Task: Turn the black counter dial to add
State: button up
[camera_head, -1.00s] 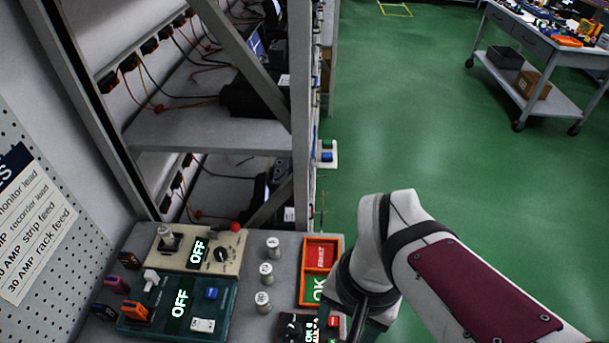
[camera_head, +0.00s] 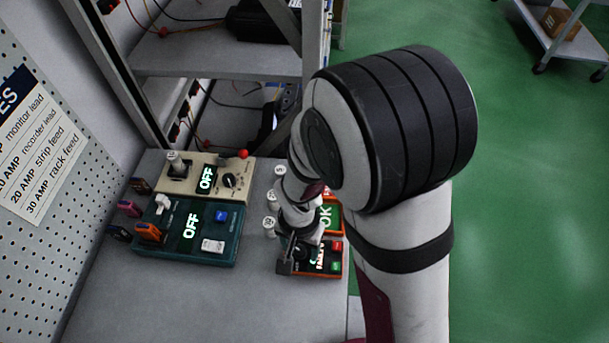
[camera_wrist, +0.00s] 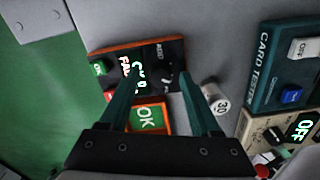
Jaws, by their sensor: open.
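The counter (camera_head: 330,272) is a small orange-edged box with a black face, a lit display and red and green buttons, at the bench's front right. Its black dial (camera_wrist: 166,72) shows in the wrist view beside the lettering ADD, between the fingertips. My gripper (camera_wrist: 158,77) is open, pointing at the counter's face, its teal fingers on either side of the dial. I cannot tell whether they touch it. In the head view my gripper (camera_head: 292,262) is at the counter's left end and my wrist hides part of the counter.
A teal card tester (camera_head: 190,258) and a cream unit (camera_head: 178,187), both reading OFF, stand to the left. Small numbered weights (camera_head: 269,226) stand between them and my arm. The front bench is clear.

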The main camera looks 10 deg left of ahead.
jog(key=shift+c, duration=0.3)
grip_shut()
dwell(0.3)
jog(key=n, duration=0.5)
jog(key=shift+n, duration=0.4)
jog(key=n, duration=0.6)
dwell(0.3)
